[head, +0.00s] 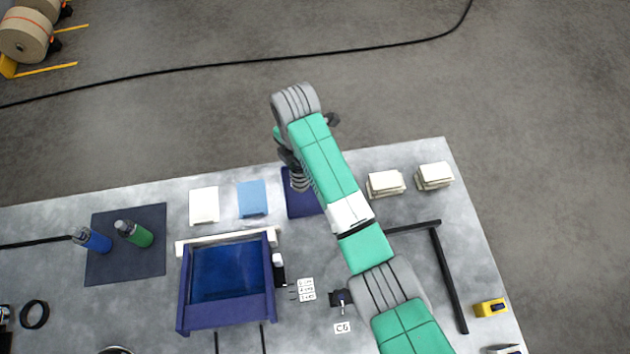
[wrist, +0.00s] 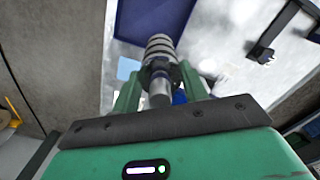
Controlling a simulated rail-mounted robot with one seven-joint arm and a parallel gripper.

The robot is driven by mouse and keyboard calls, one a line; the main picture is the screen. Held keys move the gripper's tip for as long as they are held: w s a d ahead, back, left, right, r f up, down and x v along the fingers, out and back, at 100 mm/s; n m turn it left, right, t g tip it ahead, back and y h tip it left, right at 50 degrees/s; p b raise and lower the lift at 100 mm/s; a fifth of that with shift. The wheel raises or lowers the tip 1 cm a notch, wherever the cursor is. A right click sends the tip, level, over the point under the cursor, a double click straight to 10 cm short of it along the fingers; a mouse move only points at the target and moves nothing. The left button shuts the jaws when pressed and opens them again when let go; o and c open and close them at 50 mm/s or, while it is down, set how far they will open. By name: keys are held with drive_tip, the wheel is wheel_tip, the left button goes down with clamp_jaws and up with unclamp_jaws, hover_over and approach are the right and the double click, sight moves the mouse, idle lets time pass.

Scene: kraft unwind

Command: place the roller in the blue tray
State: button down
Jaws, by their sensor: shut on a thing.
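The roller (wrist: 160,58) is a ribbed grey-and-dark cylinder held between the green fingers of my gripper (wrist: 160,82). In the head view the roller (head: 299,180) shows beside my arm, in front of a flat dark blue tray-like piece (head: 306,205) that it partly hides. My gripper is shut on the roller; the fingers are mostly hidden by my arm in the head view. A deeper blue tray (head: 183,290) with raised walls stands on the table to the left and nearer. A blue surface (wrist: 150,18) lies beyond the roller in the wrist view.
A white stack (head: 204,205) and a light blue stack (head: 252,198) lie left of the roller. Two bottles (head: 134,233) are on a dark mat (head: 125,265). Pale stacks (head: 385,184) and a black bar frame (head: 449,280) are on the right. A yellow tape measure (head: 490,308) is near the right edge.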

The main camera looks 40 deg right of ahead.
drive_tip(key=s+d+f+n+b, duration=0.2)
drive_tip(key=d+f+b, duration=0.1)
drive_tip(key=f, duration=0.8)
drive_tip(key=shift+s+d+f+b, duration=0.15)
drive_tip(key=shift+d+f+b, duration=0.25)
drive_tip(key=shift+b, duration=0.25)
drive_tip(key=shift+f, duration=0.1)
drive_tip(key=c, duration=0.8)
unclamp_jaws()
drive_tip(key=shift+o, duration=0.2)
wheel_tip(320, 180, up, 12)
drive_tip(key=p, duration=0.4)
drive_tip(key=shift+r, duration=0.2)
